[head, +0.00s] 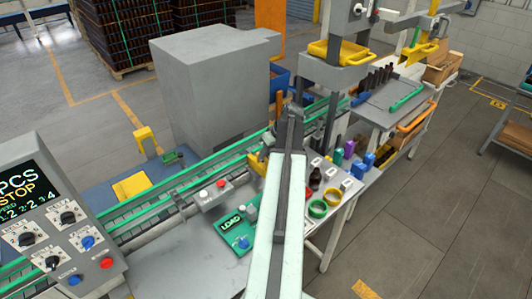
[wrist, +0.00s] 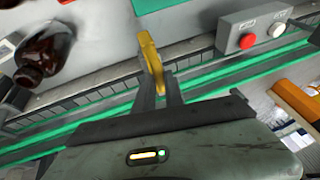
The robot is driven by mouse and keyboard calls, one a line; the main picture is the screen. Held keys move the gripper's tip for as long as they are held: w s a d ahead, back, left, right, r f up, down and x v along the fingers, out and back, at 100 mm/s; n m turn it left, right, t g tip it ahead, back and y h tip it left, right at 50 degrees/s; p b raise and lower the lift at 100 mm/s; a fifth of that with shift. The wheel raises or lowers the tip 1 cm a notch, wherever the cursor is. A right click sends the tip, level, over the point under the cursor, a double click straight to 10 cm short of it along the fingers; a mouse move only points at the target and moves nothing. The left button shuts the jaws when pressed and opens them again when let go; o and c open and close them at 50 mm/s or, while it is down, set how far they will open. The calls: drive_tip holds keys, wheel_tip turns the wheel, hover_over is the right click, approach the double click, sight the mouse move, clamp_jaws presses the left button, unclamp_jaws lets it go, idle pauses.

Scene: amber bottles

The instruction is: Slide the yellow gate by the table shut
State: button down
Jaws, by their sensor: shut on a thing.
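The yellow gate (wrist: 151,62) shows in the wrist view as an upright yellow piece beside the green-edged conveyor (wrist: 215,82). My gripper (wrist: 160,82) is shut on it, with one dark finger on each side of its lower part. In the head view a yellow part (head: 257,163) shows at the conveyor just left of my arm; I take it to be the same gate. My arm hides my fingertips and much of that spot there. How far the gate stands open cannot be told.
A button box (wrist: 254,32) with red and white buttons sits to the right. A grey cabinet (head: 210,85) stands behind the conveyor. Yellow and green rings (head: 318,208) lie on the table right of my arm.

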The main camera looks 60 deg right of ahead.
idle(0.8)
drive_tip(key=w, duration=0.2)
drive_tip(key=w+d, duration=0.1)
drive_tip(key=w, duration=0.1)
drive_tip(key=w+d, duration=0.1)
drive_tip(key=w, duration=0.1)
drive_tip(key=shift+w+d, duration=0.15)
drive_tip(key=shift+w, duration=0.05)
drive_tip(key=c, duration=1.4)
unclamp_jaws()
drive_tip(key=shift+r, duration=0.1)
drive_tip(key=p+v, duration=0.7)
drive_tip(key=shift+s+r, duration=0.2)
drive_tip(key=shift+r, duration=0.1)
